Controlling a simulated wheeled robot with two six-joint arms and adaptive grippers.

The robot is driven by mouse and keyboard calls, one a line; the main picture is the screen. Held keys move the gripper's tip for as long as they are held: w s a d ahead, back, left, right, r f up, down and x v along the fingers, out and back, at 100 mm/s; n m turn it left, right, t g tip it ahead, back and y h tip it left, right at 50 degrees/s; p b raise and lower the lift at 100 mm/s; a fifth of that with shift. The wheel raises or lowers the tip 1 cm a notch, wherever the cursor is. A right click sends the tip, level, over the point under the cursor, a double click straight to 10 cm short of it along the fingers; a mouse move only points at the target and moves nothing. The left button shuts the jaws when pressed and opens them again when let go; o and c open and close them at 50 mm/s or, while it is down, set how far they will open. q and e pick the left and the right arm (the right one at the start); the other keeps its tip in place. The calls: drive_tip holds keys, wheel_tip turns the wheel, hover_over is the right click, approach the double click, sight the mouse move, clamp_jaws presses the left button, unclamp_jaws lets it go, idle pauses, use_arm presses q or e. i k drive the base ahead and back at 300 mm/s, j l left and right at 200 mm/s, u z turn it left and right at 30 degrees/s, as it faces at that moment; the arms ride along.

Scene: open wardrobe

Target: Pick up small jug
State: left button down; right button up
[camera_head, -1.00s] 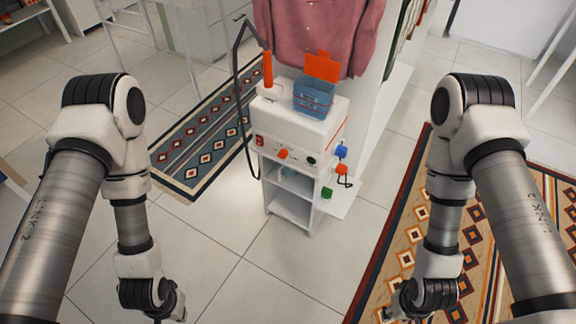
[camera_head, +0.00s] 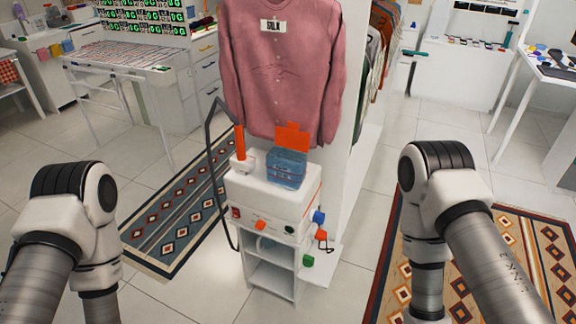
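The blue translucent container (camera_head: 286,168) with an orange upright lid or flap (camera_head: 292,137) stands on top of a white machine (camera_head: 270,193) in the middle of the view. It may be the small jug, but I cannot tell for sure. Both my arms hang at the lower left and lower right, well apart from the machine. Neither gripper shows in the view now.
The machine sits on a small white shelf stand (camera_head: 272,270). A pink shirt (camera_head: 281,70) hangs behind it. Patterned rugs lie left (camera_head: 180,222) and right (camera_head: 480,270). A white table (camera_head: 118,56) stands at the back left. Tiled floor in front is clear.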

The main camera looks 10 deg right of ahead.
sight(265, 243)
drive_tip(key=i+l, duration=0.15)
drive_tip(key=l, duration=0.2)
drive_tip(key=i+l+u, duration=0.1)
drive_tip(key=l, duration=0.25)
drive_tip(key=i+l, duration=0.25)
drive_tip(key=i+l+u, duration=0.1)
drive_tip(key=l, duration=0.35)
drive_tip(key=i+l, duration=0.2)
drive_tip(key=l, duration=0.15)
drive_tip(key=i+l+u, duration=0.1)
drive_tip(key=l, duration=0.25)
drive_tip(key=i+l, duration=0.15)
drive_tip(key=l, duration=0.2)
